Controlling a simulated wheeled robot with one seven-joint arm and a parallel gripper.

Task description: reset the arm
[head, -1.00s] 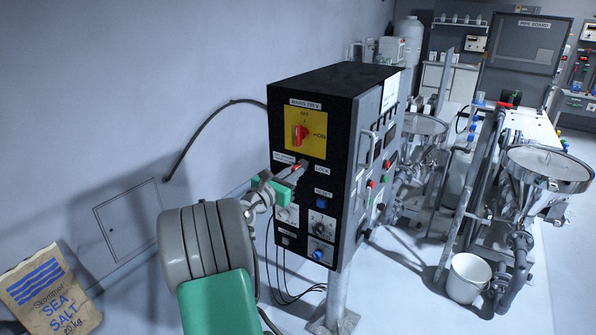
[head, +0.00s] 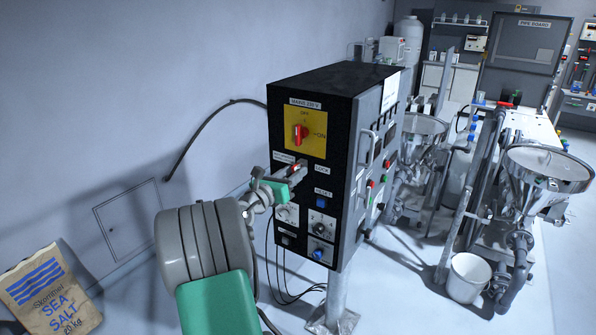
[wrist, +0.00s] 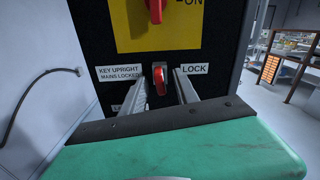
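The black control cabinet (head: 300,100) stands on a post, with a yellow plate (head: 318,145) and a red mains switch (head: 299,134) on its front. Below is a small red key (wrist: 160,82) in the lock, standing about upright between labels "KEY UPRIGHT MAINS LOCKED" and "LOCK". My gripper (wrist: 158,78) faces the lock, its two fingers apart with the key between their tips and gaps showing on both sides. In the head view my gripper (head: 296,171) is close to the cabinet front and partly hides the lock.
A blue reset button (head: 321,200) and several knobs lie below the lock. A salt sack (head: 50,290) stands at lower left. A steel hopper (head: 545,170) and a white bucket (head: 467,277) are at right. Cables hang under the cabinet.

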